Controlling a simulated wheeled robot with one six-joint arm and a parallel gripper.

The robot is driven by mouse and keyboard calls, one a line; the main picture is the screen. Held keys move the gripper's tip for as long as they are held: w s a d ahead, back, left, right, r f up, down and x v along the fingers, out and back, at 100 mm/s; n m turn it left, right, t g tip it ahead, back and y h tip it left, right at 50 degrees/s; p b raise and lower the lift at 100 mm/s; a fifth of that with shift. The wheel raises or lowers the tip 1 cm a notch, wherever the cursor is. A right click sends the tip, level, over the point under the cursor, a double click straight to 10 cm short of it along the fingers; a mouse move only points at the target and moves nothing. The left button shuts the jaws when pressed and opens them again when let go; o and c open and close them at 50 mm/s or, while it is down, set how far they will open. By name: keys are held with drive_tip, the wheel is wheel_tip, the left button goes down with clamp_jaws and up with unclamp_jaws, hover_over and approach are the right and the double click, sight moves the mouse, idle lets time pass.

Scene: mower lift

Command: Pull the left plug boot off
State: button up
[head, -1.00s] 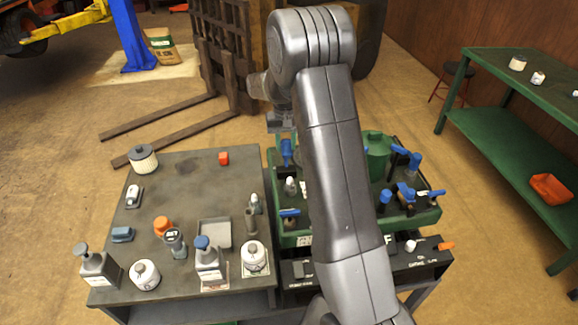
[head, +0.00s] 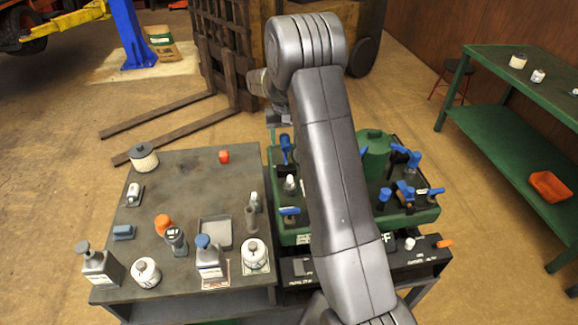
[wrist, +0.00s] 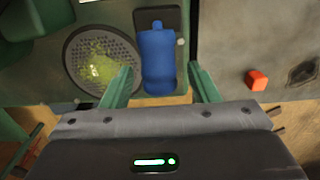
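A blue boot (head: 286,149), which looks like the left plug boot, stands on a black base at the back left of the green mower deck (head: 300,238). In the wrist view the blue boot (wrist: 157,58) lies between the two green fingers of my gripper (wrist: 160,72). The fingers are spread, with a visible gap on each side, so my gripper is open and not touching it. In the head view my gripper (head: 280,120) is just behind the boot, partly hidden by my arm. My arm also hides the deck's middle.
A round black grille (wrist: 102,62) with grass clippings lies beside the boot. More blue parts (head: 404,192) and a green cylinder (head: 375,155) stand on the deck's right. The grey bench (head: 185,175) at left holds bottles and a red block (head: 224,157).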

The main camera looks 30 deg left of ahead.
idle(0.3)
drive_tip(key=shift+r+p, duration=2.25)
drive_tip(key=shift+r, duration=1.3)
drive_tip(key=shift+r+p, duration=0.35)
drive_tip(key=shift+r, duration=1)
wheel_tip(320, 180, up, 12)
drive_tip(key=shift+r, duration=0.2)
drive_tip(key=w+d, duration=0.2)
drive_tip(key=d, duration=0.6)
drive_tip(key=w+d, duration=0.3)
drive_tip(key=d, duration=0.5)
drive_tip(key=shift+w, duration=0.35)
